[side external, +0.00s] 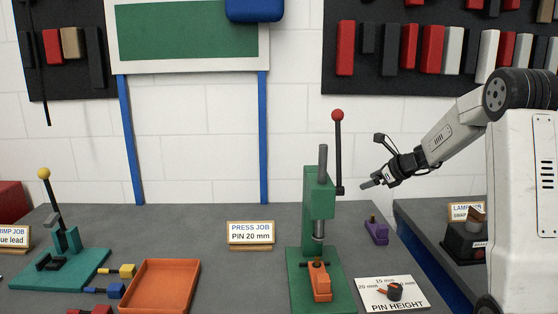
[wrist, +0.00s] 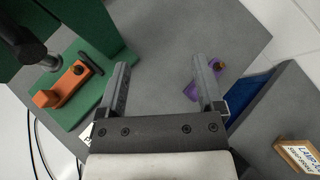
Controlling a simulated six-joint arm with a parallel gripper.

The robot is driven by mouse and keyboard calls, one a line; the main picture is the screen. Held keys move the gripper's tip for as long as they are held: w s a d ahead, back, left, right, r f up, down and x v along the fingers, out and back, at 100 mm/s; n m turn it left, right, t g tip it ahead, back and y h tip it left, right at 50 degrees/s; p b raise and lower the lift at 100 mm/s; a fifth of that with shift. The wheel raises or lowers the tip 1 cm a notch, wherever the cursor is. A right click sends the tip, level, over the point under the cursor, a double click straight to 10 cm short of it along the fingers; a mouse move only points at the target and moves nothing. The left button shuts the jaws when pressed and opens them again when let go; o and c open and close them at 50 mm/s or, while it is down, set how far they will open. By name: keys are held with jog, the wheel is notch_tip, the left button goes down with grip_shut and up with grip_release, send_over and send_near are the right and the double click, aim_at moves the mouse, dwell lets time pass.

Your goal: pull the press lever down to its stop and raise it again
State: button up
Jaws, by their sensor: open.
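The green press (side external: 319,195) stands on the grey bench, with a dark lever (side external: 339,150) topped by a red knob (side external: 337,115). The lever stands upright at the press's right side. An orange holder (side external: 320,281) sits on the press base under the ram; it also shows in the wrist view (wrist: 66,86). My gripper (side external: 370,184) is to the right of the lever, apart from it and lower than the knob. In the wrist view my gripper (wrist: 160,72) is open with nothing between its fingers. The lever cannot be made out in the wrist view.
A purple block (side external: 376,231) lies right of the press; the wrist view shows it close by the right finger (wrist: 204,82). A pin height card (side external: 392,294) lies in front. An orange tray (side external: 161,286) and a teal crimp tool (side external: 62,262) are left. A gap separates the right bench.

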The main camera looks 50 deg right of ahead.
jog(key=w+d+r+m+t+y, duration=0.2)
jog(key=d+r+t, duration=0.1)
jog(key=r, duration=0.6)
jog(key=w+a+r+n+t+y, duration=0.1)
jog(key=a+r+n+y, duration=0.4)
jog(key=a+r+y, duration=0.2)
notch_tip(320, 180, up, 2)
jog(key=shift+w+r+y, duration=0.2)
jog(key=shift+r+y, duration=0.05)
jog(key=shift+y, duration=0.65)
jog(key=shift+a, duration=0.1)
jog(key=x, duration=0.7)
jog(key=shift+w+a, duration=0.2)
jog(key=shift+w, duration=0.15)
grip_shut()
